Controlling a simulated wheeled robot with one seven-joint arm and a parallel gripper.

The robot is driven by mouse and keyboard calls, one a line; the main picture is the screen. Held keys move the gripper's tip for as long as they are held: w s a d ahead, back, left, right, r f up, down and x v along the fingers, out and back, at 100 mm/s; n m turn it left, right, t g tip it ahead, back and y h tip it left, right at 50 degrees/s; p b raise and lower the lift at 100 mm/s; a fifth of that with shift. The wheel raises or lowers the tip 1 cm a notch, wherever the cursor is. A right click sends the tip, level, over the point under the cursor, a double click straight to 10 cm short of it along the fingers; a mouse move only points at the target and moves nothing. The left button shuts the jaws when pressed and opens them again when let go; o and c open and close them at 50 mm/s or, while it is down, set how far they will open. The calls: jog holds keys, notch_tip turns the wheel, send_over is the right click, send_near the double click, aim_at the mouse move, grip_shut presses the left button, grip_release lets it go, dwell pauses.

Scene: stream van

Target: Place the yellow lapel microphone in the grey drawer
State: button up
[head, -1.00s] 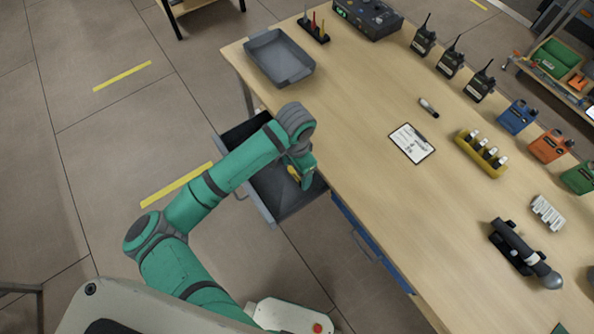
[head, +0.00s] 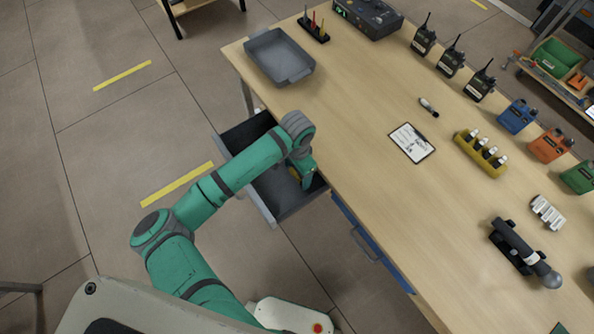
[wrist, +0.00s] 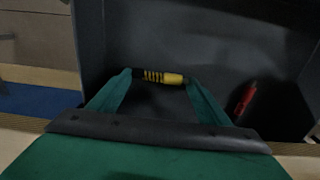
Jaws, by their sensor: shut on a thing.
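The grey drawer (head: 291,208) stands open at the near left side of the table. My gripper (wrist: 160,77) is shut on the yellow lapel microphone (wrist: 166,77), a small yellow piece with black bands held crosswise between the two green fingertips. In the wrist view the microphone is over the dark drawer interior. Whether it touches the drawer floor I cannot tell. In the head view my arm reaches over the drawer, and the microphone shows only as a small yellow patch beside the gripper.
A red object (wrist: 245,99) lies in the drawer, right of my gripper. A blue-fronted drawer (head: 358,234) is shut beside the open one. On the table are a grey tray (head: 266,47), a clipboard (head: 412,143) and a yellow holder (head: 481,155).

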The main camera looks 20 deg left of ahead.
aim_at(297, 175)
jog(key=o, duration=1)
notch_tip(297, 175, up, 12)
jog(key=shift+r, duration=0.15)
dwell(0.3)
